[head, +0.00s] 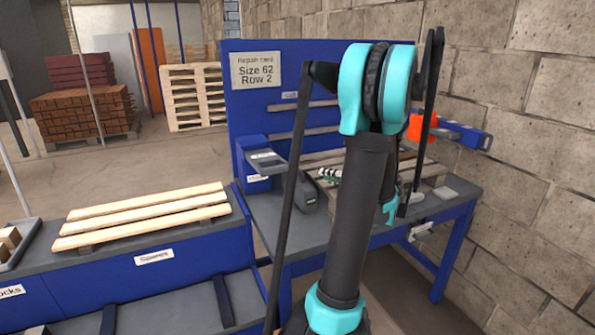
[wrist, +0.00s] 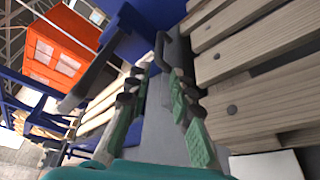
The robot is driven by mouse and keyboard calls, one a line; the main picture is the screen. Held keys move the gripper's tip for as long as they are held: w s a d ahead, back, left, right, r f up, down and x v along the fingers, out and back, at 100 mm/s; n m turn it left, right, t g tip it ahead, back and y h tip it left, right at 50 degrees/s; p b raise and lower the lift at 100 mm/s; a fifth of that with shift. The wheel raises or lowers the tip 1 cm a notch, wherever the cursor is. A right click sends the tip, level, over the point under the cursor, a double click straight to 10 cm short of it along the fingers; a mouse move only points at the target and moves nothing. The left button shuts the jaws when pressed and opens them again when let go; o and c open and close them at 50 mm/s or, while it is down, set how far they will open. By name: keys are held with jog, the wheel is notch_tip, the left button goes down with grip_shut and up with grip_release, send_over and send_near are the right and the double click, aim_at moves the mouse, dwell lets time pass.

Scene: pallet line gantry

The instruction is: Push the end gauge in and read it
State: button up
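My gripper (wrist: 158,76) is open, its green-padded fingers apart with nothing seen between them. In the head view its fingertips (head: 330,175) show partly, low over the bench; my arm hides the rest. Beyond the fingers in the wrist view is a dark grey rounded part (wrist: 177,48), apart from or touching them, I cannot tell. In the head view a dark grey block (head: 306,194) lies left of the fingertips, beside a blue unit with a grey top (head: 258,162). I cannot tell for sure which part is the end gauge, and no reading is legible.
A wooden pallet (wrist: 270,80) lies close on the right of my fingers. A blue back panel with a repair card (head: 256,70) stands behind the bench (head: 262,215). A blue bar (head: 468,134) with an orange part (head: 421,128) is near the right wall. Spare slats (head: 145,215) lie left.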

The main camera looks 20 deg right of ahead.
aim_at(297, 167)
jog(key=x, duration=1.6)
jog(key=shift+w+a, duration=0.1)
jog(key=shift+w, duration=0.3)
grip_shut()
